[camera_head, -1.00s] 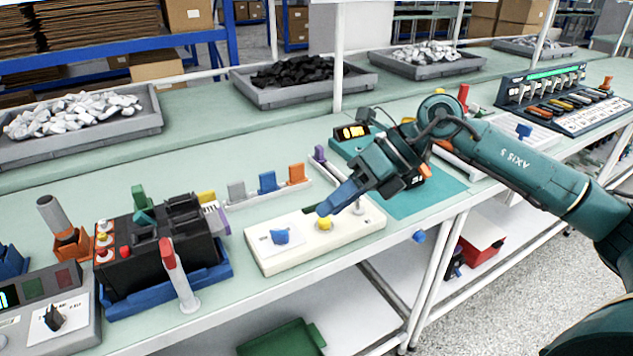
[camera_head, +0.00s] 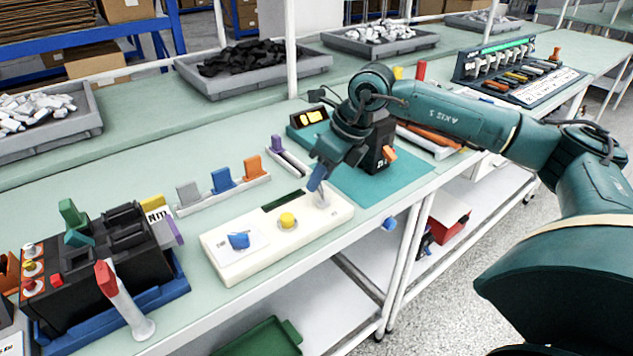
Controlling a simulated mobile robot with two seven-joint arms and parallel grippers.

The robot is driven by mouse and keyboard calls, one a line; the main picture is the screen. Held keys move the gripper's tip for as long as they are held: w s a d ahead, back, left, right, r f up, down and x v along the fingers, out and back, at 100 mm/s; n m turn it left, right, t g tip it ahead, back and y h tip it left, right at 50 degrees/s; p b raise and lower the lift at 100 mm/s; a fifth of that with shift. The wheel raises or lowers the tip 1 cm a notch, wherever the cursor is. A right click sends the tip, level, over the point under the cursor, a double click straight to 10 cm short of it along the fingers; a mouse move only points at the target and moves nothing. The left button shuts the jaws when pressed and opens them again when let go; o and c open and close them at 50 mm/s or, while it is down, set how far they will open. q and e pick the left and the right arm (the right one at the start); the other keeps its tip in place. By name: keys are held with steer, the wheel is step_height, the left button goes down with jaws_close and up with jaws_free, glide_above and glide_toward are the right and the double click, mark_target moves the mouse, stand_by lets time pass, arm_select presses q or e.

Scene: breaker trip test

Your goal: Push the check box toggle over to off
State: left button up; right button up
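The check box (camera_head: 260,262) is a long cream box near the front edge of the bench. It carries a blue knob (camera_head: 239,240) at its left, a yellow button (camera_head: 287,220) in the middle and a small pale toggle lever (camera_head: 323,200) at its right end. My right gripper (camera_head: 315,183) points down at the toggle end, its blue fingertips together and looking shut. The tips are at or very close to the toggle; I cannot tell whether they touch. They partly hide the lever, so its position is unclear. My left gripper is out of view.
A black battery-like unit in a blue tray (camera_head: 170,290) and a red-tipped lever (camera_head: 120,295) stand to the left. Behind the box is a rack of coloured pieces (camera_head: 225,195). A dark device sits on a teal mat (camera_head: 385,190) to the right.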

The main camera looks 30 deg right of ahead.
mark_target(320, 192)
steer(key=shift+x, duration=1.4)
steer(key=shift+c, duration=0.2)
jaws_close()
